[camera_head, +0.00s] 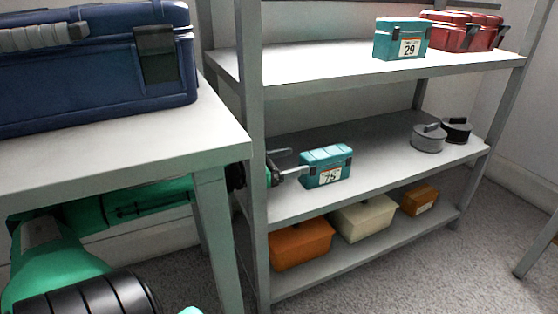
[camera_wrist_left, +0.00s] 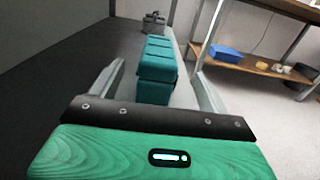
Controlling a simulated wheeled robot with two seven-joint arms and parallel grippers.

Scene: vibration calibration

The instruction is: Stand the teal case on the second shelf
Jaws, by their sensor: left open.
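A teal case (camera_head: 325,170) labelled 75 stands upright on the middle shelf (camera_head: 380,160) of the grey rack, towards its left end. A second teal case (camera_head: 398,42), labelled 29, stands on the shelf above. My left gripper (camera_head: 295,162) is open at the left end of the case labelled 75. In the left wrist view this case (camera_wrist_left: 156,74) lies ahead, lined up between the fingers of the left gripper (camera_wrist_left: 158,70). The fingers show no clear grip on it; whether they touch it cannot be told. My right gripper is not in view.
Red cases (camera_head: 465,32) stand on the upper shelf. Grey (camera_head: 428,140) and black (camera_head: 456,131) lidded pots stand right on the middle shelf. Orange (camera_head: 300,245) and cream (camera_head: 363,218) boxes fill the lower shelf. A white table (camera_head: 130,155) with a blue case (camera_head: 90,75) is left.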

